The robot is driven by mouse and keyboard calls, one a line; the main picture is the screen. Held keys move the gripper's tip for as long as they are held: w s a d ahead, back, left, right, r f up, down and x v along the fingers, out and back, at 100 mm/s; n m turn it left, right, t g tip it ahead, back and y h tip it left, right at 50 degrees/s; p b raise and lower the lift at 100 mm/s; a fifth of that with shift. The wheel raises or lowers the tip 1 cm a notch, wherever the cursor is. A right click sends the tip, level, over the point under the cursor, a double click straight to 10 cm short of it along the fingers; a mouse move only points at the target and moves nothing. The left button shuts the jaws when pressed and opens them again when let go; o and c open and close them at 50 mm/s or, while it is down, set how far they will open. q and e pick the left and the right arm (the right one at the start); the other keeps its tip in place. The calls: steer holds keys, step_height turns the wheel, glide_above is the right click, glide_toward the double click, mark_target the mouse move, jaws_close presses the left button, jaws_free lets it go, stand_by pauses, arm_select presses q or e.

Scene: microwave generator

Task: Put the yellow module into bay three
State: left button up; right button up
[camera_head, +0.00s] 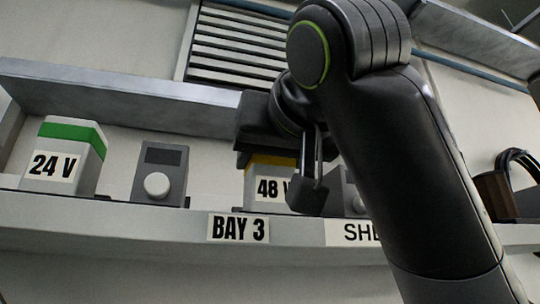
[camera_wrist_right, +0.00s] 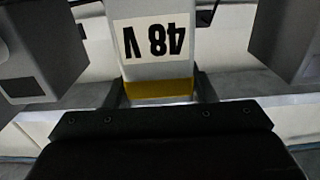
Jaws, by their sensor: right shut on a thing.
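The yellow module (camera_head: 262,188) is a light grey block with a yellow band and a "48 V" label. It stands on the shelf above the "BAY 3" label (camera_head: 238,229). My right gripper (camera_head: 290,180) comes from above and is shut on it, hiding part of its right side and top. In the right wrist view the module (camera_wrist_right: 155,60) appears upside down, with its yellow band between the two fingers (camera_wrist_right: 160,90). Whether its base fully touches the shelf cannot be told. My left gripper is not in view.
A green-banded "24 V" module (camera_head: 62,160) stands at the left. A grey box with a round knob (camera_head: 160,175) stands between the two modules. A similar box (camera_head: 355,195) is partly hidden behind my right arm. The shelf (camera_head: 110,217) has a raised back ledge (camera_head: 120,98).

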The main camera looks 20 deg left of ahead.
steer(key=shift+s, duration=0.1)
steer(key=shift+s+d+f, duration=0.1)
steer(key=o, duration=1.1)
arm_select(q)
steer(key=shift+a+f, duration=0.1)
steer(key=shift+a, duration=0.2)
arm_select(e)
steer(key=shift+o, duration=0.2)
